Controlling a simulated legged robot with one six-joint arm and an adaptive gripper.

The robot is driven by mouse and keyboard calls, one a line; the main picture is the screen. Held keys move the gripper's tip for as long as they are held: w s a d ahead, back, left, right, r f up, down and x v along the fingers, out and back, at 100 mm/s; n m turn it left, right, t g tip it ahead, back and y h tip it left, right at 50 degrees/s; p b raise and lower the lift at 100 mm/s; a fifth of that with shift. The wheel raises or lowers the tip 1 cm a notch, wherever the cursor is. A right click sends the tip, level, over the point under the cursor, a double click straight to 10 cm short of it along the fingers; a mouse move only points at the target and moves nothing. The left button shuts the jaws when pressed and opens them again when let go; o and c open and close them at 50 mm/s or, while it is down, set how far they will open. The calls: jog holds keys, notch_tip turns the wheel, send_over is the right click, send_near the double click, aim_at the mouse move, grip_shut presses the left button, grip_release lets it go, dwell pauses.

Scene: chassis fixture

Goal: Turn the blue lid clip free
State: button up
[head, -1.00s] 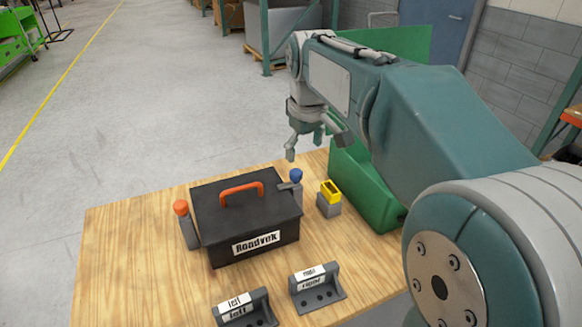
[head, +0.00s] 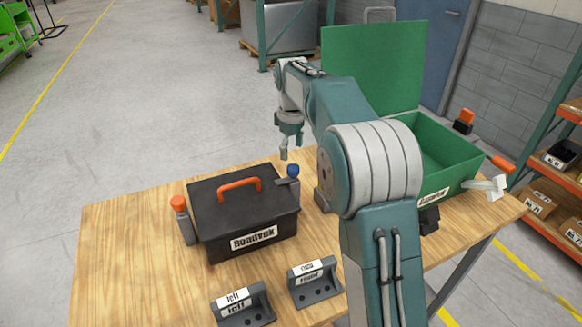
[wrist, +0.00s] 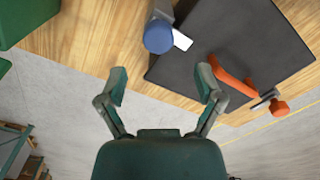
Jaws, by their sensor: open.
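The blue lid clip (head: 293,170) stands on a grey post at the right rear corner of the black Roadvek case (head: 238,217). In the wrist view the blue clip (wrist: 158,37) is a round knob beside the case, with a pale tab reaching over the lid edge. My gripper (head: 284,153) is above and just behind the clip in the head view, pointing down. In the wrist view my gripper (wrist: 162,84) is open and empty, with the clip ahead of the gap and apart from both fingers.
An orange knob (head: 179,203) on a post stands left of the case. The lid has an orange handle (head: 239,184). Two labelled grey brackets, one left (head: 243,307) and one right (head: 314,282), stand in front. An open green box (head: 447,153) is right of my arm.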

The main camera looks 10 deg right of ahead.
aim_at(293, 167)
jog(key=f, duration=0.4)
jog(key=shift+d+f, duration=0.3)
jog(key=shift+d, duration=0.1)
jog(key=shift+a+f, duration=0.15)
jog(key=shift+f, duration=0.45)
jog(key=shift+a+f, duration=0.15)
jog(key=shift+a, duration=0.1)
jog(key=shift+d, duration=0.2)
jog(key=c, duration=1.2)
